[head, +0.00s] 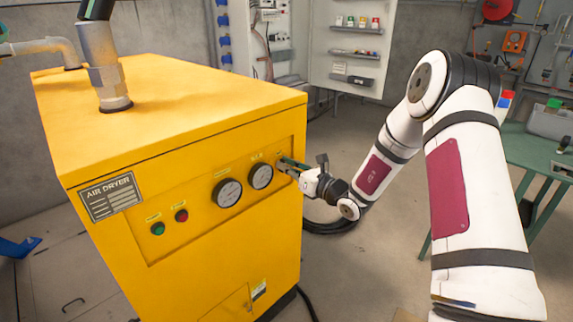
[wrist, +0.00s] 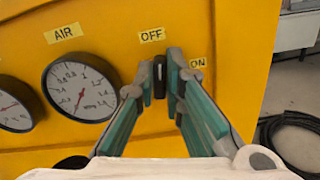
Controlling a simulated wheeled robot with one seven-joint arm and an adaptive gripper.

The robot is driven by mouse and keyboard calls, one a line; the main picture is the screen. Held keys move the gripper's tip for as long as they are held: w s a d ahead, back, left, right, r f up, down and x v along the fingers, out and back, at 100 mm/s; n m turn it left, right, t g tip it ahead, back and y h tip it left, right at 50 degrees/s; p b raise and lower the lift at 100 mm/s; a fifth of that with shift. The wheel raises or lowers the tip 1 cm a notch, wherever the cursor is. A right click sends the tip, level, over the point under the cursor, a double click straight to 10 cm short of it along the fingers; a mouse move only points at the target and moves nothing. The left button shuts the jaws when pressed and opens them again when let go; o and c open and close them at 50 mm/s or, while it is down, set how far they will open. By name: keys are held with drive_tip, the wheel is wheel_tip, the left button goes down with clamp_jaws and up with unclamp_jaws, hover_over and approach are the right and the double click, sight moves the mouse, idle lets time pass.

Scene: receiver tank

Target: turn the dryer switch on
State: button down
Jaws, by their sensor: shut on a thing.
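The yellow air dryer (head: 190,110) stands at the left in the head view, with a recessed front panel. The dryer switch, a black knob (wrist: 159,78), sits below the OFF label (wrist: 152,35) in the wrist view. The ON label (wrist: 197,63) is to its right and lower. The knob looks upright, pointing at OFF. My gripper (wrist: 160,75) has its two green fingers on either side of the knob, shut on it. In the head view, my gripper (head: 283,164) is at the right end of the panel and hides the switch.
Two round gauges, the nearer one (head: 261,176) beside my gripper, and green (head: 158,229) and red (head: 181,215) buttons share the panel. A pipe (head: 103,65) rises from the dryer top. A green table (head: 540,152) stands at right. A black hose (wrist: 290,140) lies on the floor.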

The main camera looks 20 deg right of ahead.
drive_tip(key=shift+d+f+m+p, duration=0.15)
drive_tip(key=shift+m+p, duration=1.85)
drive_tip(key=shift+m, duration=1.9)
drive_tip(key=shift+f+m+p, duration=0.1)
drive_tip(key=shift+m+p, duration=1.9)
drive_tip(key=shift+m, duration=1.9)
drive_tip(key=c, duration=1.7)
unclamp_jaws()
drive_tip(key=v, duration=1.2)
